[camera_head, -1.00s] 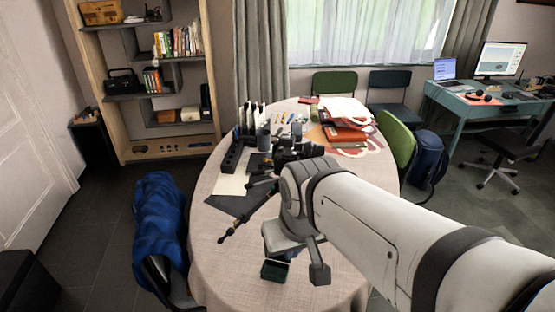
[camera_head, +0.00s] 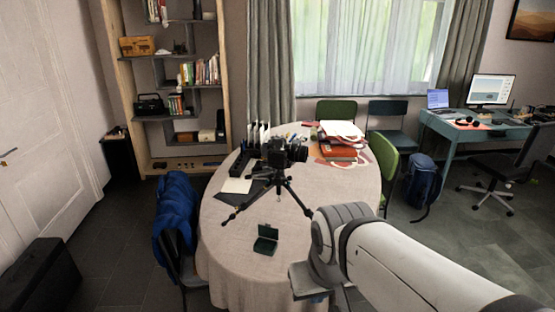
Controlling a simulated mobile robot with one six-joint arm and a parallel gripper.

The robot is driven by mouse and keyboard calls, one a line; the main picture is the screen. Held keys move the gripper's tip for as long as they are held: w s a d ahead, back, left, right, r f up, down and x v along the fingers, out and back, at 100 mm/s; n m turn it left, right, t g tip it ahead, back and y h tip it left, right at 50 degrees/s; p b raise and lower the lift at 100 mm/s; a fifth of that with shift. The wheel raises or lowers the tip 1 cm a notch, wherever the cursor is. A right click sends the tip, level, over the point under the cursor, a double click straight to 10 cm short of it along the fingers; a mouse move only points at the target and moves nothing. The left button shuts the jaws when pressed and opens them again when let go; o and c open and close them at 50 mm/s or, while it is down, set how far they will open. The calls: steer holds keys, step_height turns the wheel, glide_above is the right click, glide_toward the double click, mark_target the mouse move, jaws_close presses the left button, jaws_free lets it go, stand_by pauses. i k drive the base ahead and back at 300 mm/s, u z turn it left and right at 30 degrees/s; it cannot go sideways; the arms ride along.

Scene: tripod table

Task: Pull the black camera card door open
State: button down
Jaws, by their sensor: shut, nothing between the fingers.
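The black camera (camera_head: 287,152) sits on a small black tripod (camera_head: 284,186) on the round table, with its lens towards the right. Its card door is too small to make out from here. My gripper (camera_head: 318,297) is at the table's front right edge, below and to the right of the camera and well apart from it. Only a little of it shows past my wrist; it is shut, with nothing seen in it.
A black organiser (camera_head: 232,163) and white paper (camera_head: 237,185) lie left of the camera, red books (camera_head: 338,152) right. A chair with a blue jacket (camera_head: 178,215) stands at left.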

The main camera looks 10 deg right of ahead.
mark_target(279, 157)
steer(key=z, duration=0.15)
steer(key=i, duration=1)
steer(key=z, duration=0.25)
steer(key=k, duration=0.45)
steer(key=z, duration=0.25)
steer(key=i, duration=0.5)
steer(key=z, duration=0.05)
